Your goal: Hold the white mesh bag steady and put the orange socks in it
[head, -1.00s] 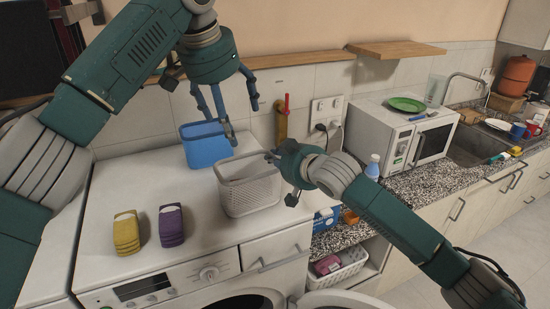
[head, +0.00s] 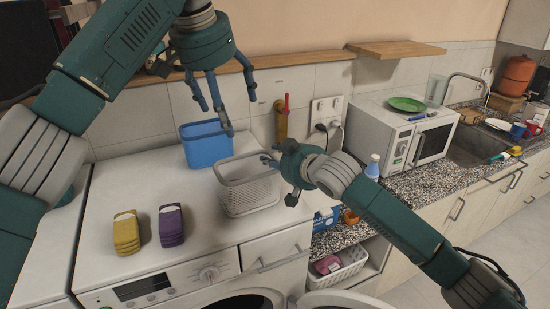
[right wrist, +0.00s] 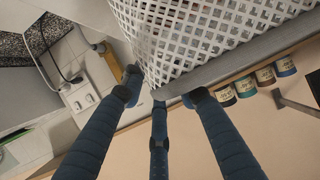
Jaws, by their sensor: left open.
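The white mesh bag (head: 250,194), an open-topped basket shape, stands upright on the white worktop above the washing machine. Its mesh wall (right wrist: 205,35) and rim fill the top of the right wrist view. My right gripper (head: 268,162) is at the bag's right rim; in the right wrist view its fingers (right wrist: 160,98) sit on either side of the rim and look closed on it. My left gripper (head: 228,114) is open and empty, above and behind the bag, in front of the blue bin. I see no orange socks; the visible part of the bag's inside shows none.
A blue bin (head: 205,150) stands just behind the bag, to the left. Yellow socks (head: 126,234) and purple socks (head: 171,226) lie at the front left of the worktop. A microwave (head: 405,139) stands to the right.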

